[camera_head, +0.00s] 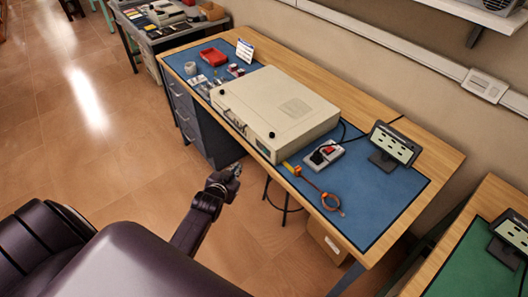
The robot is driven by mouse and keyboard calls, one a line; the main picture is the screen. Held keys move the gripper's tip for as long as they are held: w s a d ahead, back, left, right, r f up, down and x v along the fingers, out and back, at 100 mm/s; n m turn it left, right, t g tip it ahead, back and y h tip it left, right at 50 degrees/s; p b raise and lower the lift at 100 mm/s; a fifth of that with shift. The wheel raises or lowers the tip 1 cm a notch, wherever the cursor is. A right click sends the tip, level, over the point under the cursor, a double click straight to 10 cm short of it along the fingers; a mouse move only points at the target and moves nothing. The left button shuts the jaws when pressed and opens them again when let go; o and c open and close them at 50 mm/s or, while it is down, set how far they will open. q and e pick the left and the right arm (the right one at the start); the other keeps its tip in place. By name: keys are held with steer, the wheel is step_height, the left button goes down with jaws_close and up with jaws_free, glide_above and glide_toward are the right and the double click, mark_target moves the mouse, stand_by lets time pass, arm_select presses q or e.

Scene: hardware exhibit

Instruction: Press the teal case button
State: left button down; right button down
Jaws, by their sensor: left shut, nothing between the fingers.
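A beige computer-like case (290,101) lies flat on the blue mat (368,203) of the wooden workbench. Its narrow front panel (237,122) faces the bench's front edge and carries small dark details. I cannot make out a teal button on it at this size. My left gripper (232,170) is shut and empty. In the picture it shows below the case, over the floor in front of the bench, apart from the case. My right gripper is not in view.
A power strip (323,155), an orange-handled tool (330,200) and a tablet on a stand (395,146) are right of the case. A red tray (213,57) and small parts lie left. A stool (284,203) stands under the bench. Floor at left is clear.

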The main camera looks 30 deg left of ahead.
arm_select(q)
steer(key=b, duration=0.3)
glide_toward(262, 151)
step_height(262, 151, down, 2)
steer(key=w+a, duration=0.1)
steer(key=a, duration=0.1)
steer(key=shift+w+d+b, duration=0.2)
steer(key=shift+w+b, duration=0.1)
steer(key=shift+w, duration=0.65)
steer(key=shift+w, duration=0.15)
steer(key=shift+w+d, duration=0.15)
steer(key=shift+w, duration=0.1)
steer(key=shift+w+d, duration=0.15)
steer(key=shift+w, duration=0.25)
stand_by(0.9)
steer(key=shift+s, duration=0.1)
steer(key=shift+s+a+p, duration=0.35)
steer(key=shift+s+p, duration=0.15)
steer(key=shift+s, duration=0.2)
